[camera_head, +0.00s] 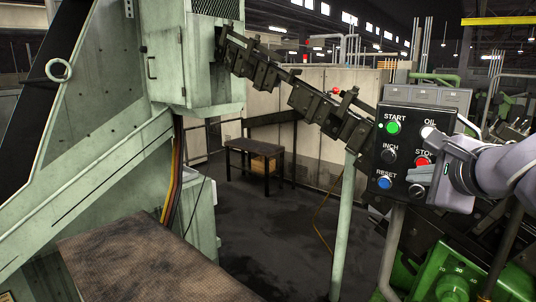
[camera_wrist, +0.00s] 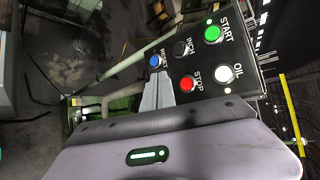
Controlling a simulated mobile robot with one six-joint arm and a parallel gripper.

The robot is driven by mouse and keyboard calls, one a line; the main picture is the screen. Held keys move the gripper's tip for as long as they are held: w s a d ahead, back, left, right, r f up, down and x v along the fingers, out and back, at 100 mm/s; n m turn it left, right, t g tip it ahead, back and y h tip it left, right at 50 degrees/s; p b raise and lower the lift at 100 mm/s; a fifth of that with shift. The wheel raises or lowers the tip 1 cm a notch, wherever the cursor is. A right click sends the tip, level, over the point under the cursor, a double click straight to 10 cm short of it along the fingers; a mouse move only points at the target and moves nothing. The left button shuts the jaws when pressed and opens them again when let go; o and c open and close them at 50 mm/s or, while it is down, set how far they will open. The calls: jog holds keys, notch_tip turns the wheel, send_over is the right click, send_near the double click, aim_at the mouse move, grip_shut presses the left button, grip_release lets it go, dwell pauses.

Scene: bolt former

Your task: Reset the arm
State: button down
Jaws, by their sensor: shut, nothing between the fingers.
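A black control box (camera_head: 406,122) stands on a post at the right in the head view. It carries a green START button (camera_head: 393,127), a black INCH button (camera_head: 389,156), a blue RESET button (camera_head: 384,183), a white OIL button (camera_head: 429,132) and a red STOP button (camera_head: 422,161), partly covered. My gripper (camera_head: 412,174) is shut and empty in front of the box, just below STOP and to the right of RESET. In the wrist view my gripper (camera_wrist: 157,80) points up toward the blue RESET button (camera_wrist: 154,61), beside the STOP button (camera_wrist: 187,84). Contact with the box cannot be told.
A pale green machine (camera_head: 110,90) fills the left, with a brown plate (camera_head: 150,265) in front. A chain-like conveyor (camera_head: 300,92) slopes down behind the box. Green machinery (camera_head: 450,275) is below right. A small table (camera_head: 255,150) stands on open dark floor.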

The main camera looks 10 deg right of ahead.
dwell(0.5)
jog(key=s+a+f+n+g+y, duration=0.1)
jog(key=s+a+f+n, duration=0.1)
jog(key=a+f+n, duration=0.35)
jog(key=s+a+f+n+g+y, duration=0.1)
jog(key=s+a+f+n+y, duration=0.1)
jog(key=a, duration=0.7)
jog(key=s+a+f+n+g+y, duration=0.1)
jog(key=s+a+f+n+g, duration=0.2)
jog(key=s+a+f+n, duration=0.8)
jog(key=s+f+g+b, duration=0.1)
jog(key=s+f+b, duration=0.1)
jog(key=f+b, duration=1.5)
jog(key=s+f+g+b, duration=0.1)
jog(key=s+f+b, duration=0.2)
jog(key=f+b, duration=1.4)
notch_tip(320, 180, down, 4)
jog(key=shift+a+f, duration=0.1)
jog(key=shift+a, duration=0.15)
jog(key=shift+n, duration=0.25)
